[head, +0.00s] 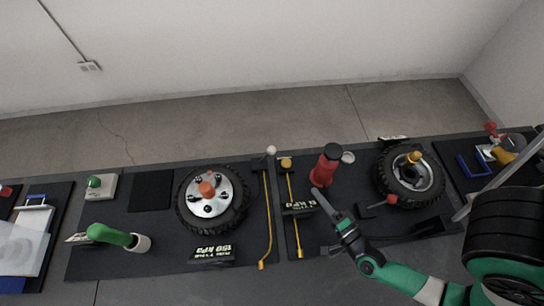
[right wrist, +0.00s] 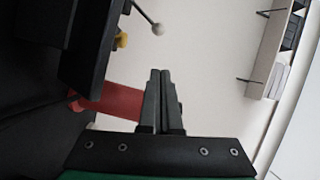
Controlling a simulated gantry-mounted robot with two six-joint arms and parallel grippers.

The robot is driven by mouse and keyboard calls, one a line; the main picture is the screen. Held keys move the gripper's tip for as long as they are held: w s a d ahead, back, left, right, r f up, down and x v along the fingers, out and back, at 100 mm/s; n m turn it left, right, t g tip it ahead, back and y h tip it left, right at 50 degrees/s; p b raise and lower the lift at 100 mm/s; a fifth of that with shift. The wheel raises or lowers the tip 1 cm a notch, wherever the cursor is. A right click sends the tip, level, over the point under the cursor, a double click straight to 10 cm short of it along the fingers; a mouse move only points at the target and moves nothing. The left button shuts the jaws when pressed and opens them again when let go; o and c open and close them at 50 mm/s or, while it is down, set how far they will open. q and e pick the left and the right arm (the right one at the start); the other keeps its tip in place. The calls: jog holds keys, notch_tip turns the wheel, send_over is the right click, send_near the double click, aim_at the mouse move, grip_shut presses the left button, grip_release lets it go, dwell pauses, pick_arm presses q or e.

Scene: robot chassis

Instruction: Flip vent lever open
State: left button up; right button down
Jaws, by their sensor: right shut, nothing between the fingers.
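A lever with a pale ball knob (head: 271,150) stands at the back edge of the bench. A ball-ended lever (right wrist: 158,29) also shows at the top of the right wrist view. A short rod with a red end (head: 391,199) lies by the right wheel. I cannot tell for sure which one is the vent lever. My right gripper (head: 316,191) is shut and empty, beside the front of a red cylinder with a black top (head: 329,163). In the right wrist view its fingers (right wrist: 160,73) are together, in front of a red body (right wrist: 112,100).
A wheel with an orange knob (head: 207,189) lies left of centre, another wheel (head: 437,174) at right. Yellow hoses (head: 267,225) run along the middle seam. A display (head: 212,252) reads 150 kPa. A green-handled tool (head: 110,235) is at left. Floor beyond the bench is clear.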

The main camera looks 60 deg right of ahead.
jog(key=shift+s+f, duration=0.5)
jog(key=shift+f, duration=0.05)
jog(key=shift+w+r, duration=0.2)
jog(key=shift+w, duration=0.15)
pick_arm(q)
jog(key=shift+s+f, duration=0.2)
jog(key=shift+f, duration=0.1)
pick_arm(e)
jog(key=shift+s, duration=0.1)
jog(key=shift+w+d+b, duration=0.15)
jog(key=shift+w+b, duration=0.45)
jog(key=shift+w, duration=0.05)
pick_arm(q)
notch_tip(320, 180, down, 3)
jog(key=shift+w+f+b, duration=0.1)
jog(key=shift+f+b, duration=0.1)
jog(key=shift+b, duration=0.85)
pick_arm(e)
jog(key=x, duration=1.9)
jog(key=shift+s+d, duration=0.1)
jog(key=shift+d, duration=0.05)
